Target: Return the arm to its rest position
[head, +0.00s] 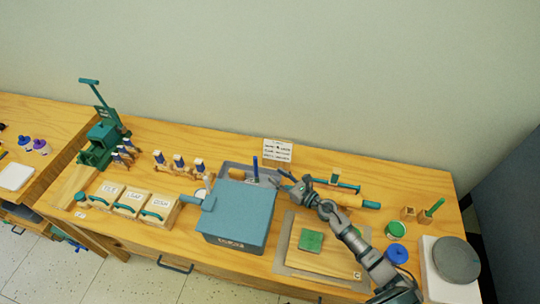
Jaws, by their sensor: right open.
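My right arm comes in from the lower right and reaches over the wooden workbench (230,263). My right gripper (283,181) is open at its end, just right of the blue-grey box (236,214). A thin blue upright handle (255,168) stands close to the left of the gripper. I see nothing held between the fingers, though they are small here. My left gripper is not in view.
A green block (311,240) lies on a board (285,262) beneath my right arm. A roller with teal handles (345,198) lies right of the gripper. Labelled wooden blocks (158,212) and a green press (103,140) stand at left. A grey disc (456,258) sits at far right.

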